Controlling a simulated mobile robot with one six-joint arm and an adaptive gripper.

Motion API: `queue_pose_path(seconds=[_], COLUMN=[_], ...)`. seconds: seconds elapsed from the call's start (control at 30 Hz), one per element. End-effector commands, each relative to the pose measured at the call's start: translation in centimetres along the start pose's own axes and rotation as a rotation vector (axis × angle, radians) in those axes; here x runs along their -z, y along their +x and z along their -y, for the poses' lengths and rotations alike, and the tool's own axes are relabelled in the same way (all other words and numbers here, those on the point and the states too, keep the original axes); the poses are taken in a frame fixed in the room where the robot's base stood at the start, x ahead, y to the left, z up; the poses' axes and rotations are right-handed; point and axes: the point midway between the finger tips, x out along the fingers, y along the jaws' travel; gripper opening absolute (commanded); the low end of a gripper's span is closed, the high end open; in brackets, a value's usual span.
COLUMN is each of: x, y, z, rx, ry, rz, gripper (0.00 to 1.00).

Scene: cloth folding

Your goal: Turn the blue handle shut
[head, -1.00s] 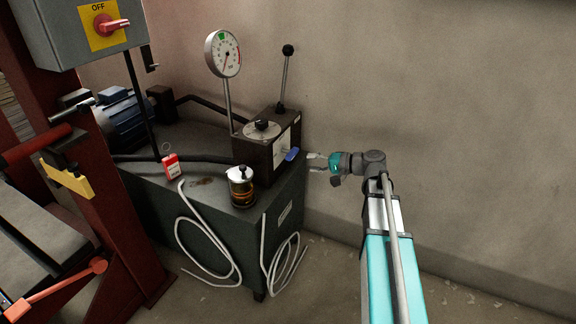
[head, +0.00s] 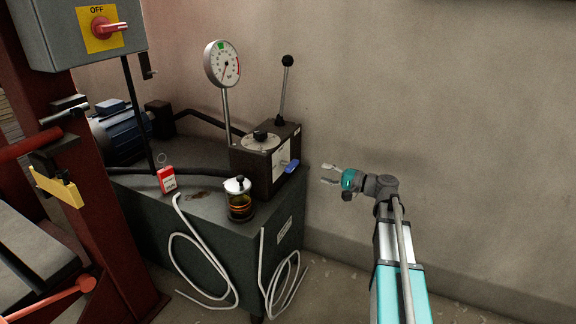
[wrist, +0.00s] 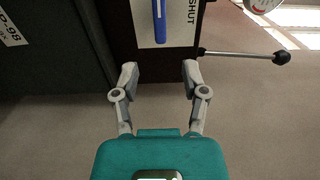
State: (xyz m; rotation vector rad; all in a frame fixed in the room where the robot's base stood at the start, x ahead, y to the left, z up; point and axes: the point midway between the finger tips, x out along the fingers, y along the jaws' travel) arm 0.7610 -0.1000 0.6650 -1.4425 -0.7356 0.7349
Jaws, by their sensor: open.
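The blue handle (head: 291,166) is on the side of a dark box (head: 262,165), on a pale plate. It also shows in the wrist view (wrist: 159,22), lying along the picture's vertical, with its upper end cut off. The word SHUT is on the plate (wrist: 178,35) to its right. My gripper (head: 328,175) is to the right of the handle in the head view, apart from it. In the wrist view my gripper (wrist: 160,75) is open and empty, its fingertips below the handle's lower end and spread to either side of it.
A dial gauge (head: 222,64) and a black-knobbed lever (head: 285,85) rise by the box. A glass jar (head: 239,200) and a red-and-white tag (head: 167,180) are on the green cabinet (head: 205,250). The wall (head: 430,100) is behind my arm.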

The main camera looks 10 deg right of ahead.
Motion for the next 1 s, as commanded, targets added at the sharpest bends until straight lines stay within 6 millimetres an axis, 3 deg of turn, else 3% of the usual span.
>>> queue_pose_path(seconds=[0.37,1.0], x=[0.0,0.0], y=[2.6,11.6], z=[0.0,0.0], rx=[-0.001,-0.001], ry=[0.000,-0.001], rz=[0.002,0.003], gripper=[0.57,0.57])
